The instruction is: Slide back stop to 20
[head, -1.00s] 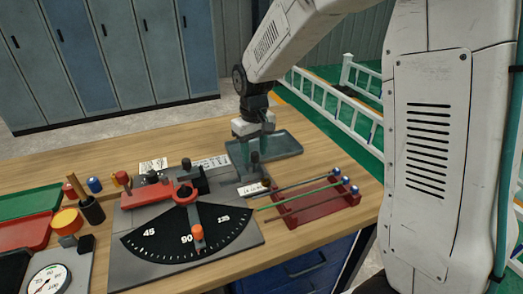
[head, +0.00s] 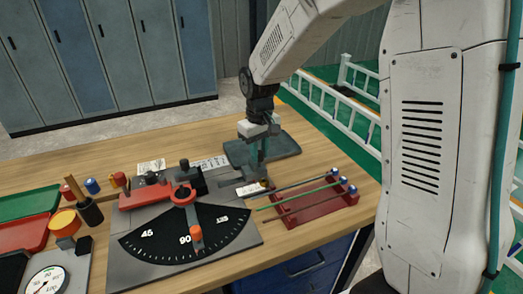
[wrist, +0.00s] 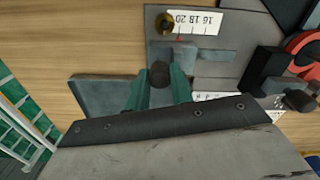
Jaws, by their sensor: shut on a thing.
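My gripper (head: 262,160) points down at the right end of the bench fixture in the head view. In the wrist view its teal fingers (wrist: 159,84) are shut on the dark round knob (wrist: 160,74) of the back stop. The grey back stop block (wrist: 163,54) lies beside a white scale (wrist: 208,22) marked 20, 18, 16. A small red pointer (wrist: 179,38) sits close to the 20 mark; the exact alignment is too small to tell. The scale also shows in the head view (head: 250,189). The fingers hide much of the stop there.
The angle dial plate (head: 190,232) with its red arm lies left of my gripper. A red rack (head: 320,205) with several rods stands to the right. A teal tray (head: 285,148) lies behind the gripper. A gauge (head: 48,282) and bins crowd the left side.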

